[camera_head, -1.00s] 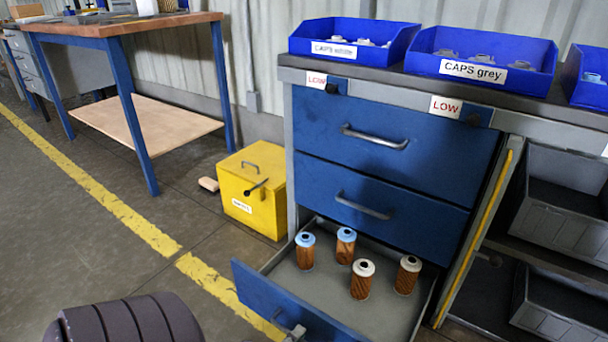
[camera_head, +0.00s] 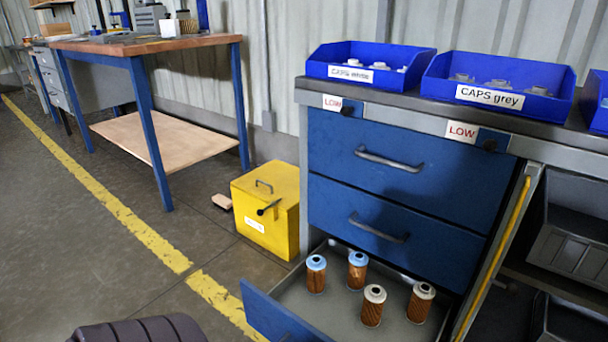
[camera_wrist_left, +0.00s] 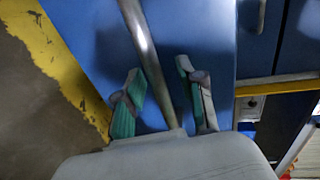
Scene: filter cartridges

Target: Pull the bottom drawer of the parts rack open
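The bottom drawer (camera_head: 283,318) of the blue parts rack (camera_head: 390,190) stands pulled out, with its inside showing. Several filter cartridges stand upright in it, blue-capped ones (camera_head: 316,274) at the left and pale-capped ones (camera_head: 373,306) at the right. In the left wrist view, a grey bar handle (camera_wrist_left: 143,40) runs across a blue front (camera_wrist_left: 90,30). My left gripper (camera_wrist_left: 159,68) has its fingers apart on either side of this bar, with gaps showing. In the head view the left gripper is out of frame. My right gripper is not in view.
A yellow box (camera_head: 266,210) stands on the floor just left of the rack. Blue cap bins (camera_head: 500,88) sit on top. The upper drawers (camera_head: 400,160) are shut. A workbench (camera_head: 150,44) stands at the back left.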

